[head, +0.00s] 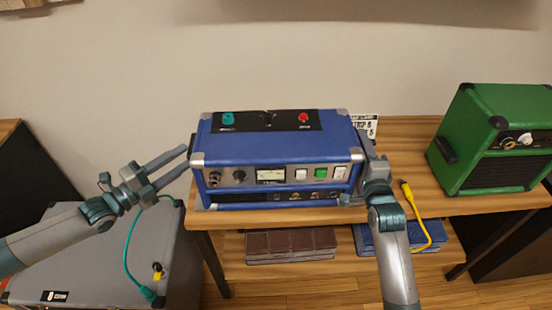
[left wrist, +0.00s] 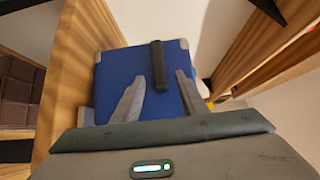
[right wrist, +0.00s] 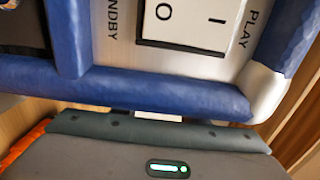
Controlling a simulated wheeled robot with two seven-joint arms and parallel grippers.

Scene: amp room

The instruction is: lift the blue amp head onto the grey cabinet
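The blue amp head (head: 272,147) stands upright on the wooden table. Its front panel faces me, with knobs, a meter and switches. The grey cabinet (head: 95,265) is lower, at the left, its top partly behind my left arm. My left gripper (head: 184,160) is open at the amp's left side. In the left wrist view, its fingers point at the blue side (left wrist: 122,65) and a black strap handle (left wrist: 158,66). My right gripper (head: 370,165) is at the amp's right front corner; its fingertips are hidden. The right wrist view shows the amp's front switch (right wrist: 190,22) close up.
A green amp (head: 492,140) stands on the table (head: 420,150) at right. A yellow cable (head: 418,215) hangs over the front edge. Brown (head: 290,245) and blue stacks sit on the lower shelf.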

